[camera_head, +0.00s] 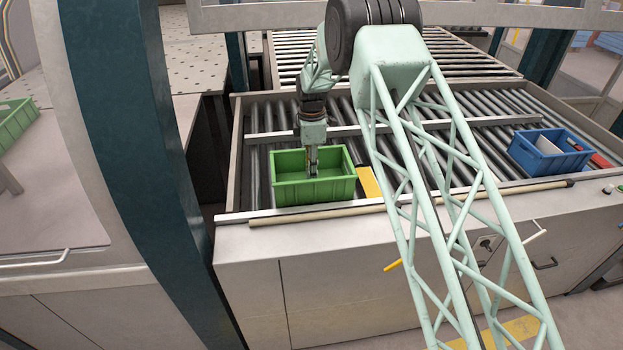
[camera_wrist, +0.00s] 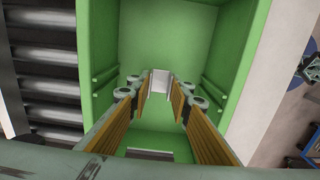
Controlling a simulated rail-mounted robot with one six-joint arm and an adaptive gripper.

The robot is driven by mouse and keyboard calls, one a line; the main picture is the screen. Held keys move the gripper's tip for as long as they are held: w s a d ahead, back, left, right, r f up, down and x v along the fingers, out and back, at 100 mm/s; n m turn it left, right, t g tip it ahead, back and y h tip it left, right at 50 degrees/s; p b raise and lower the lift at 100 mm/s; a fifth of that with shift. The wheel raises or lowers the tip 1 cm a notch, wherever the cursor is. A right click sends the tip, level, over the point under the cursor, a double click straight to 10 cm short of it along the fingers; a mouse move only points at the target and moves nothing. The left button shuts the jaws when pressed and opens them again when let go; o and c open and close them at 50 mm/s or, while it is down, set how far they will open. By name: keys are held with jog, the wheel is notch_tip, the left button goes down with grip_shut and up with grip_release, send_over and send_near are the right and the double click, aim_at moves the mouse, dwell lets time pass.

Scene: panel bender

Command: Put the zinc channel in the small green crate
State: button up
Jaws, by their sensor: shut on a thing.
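The small green crate (camera_head: 330,190) stands on the roller conveyor near its front left corner. My gripper (camera_head: 312,168) points down into it, with the fingertips below the rim level. In the wrist view, my gripper (camera_wrist: 160,88) is shut on the zinc channel (camera_wrist: 160,80), a small pale grey U-shaped piece between the fingertips. The green crate (camera_wrist: 103,50) surrounds the fingers in that view. I cannot tell whether the channel touches the crate floor. In the head view the channel is too small to make out clearly.
A blue bin (camera_head: 549,151) with a pale piece inside stands on the rollers at the right. A yellow flat piece (camera_head: 368,182) lies just right of the green crate. Another green crate (camera_head: 14,121) is at the far left. The rollers between the bins are partly hidden by my arm.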

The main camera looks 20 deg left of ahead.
jog(key=shift+f+p, duration=0.3)
jog(key=shift+f, duration=1.5)
jog(key=shift+f, duration=0.15)
jog(key=o, duration=0.8)
jog(key=shift+o, duration=0.2)
jog(key=shift+r, duration=0.25)
notch_tip(320, 180, up, 12)
jog(key=b, duration=0.2)
jog(key=shift+f, duration=0.1)
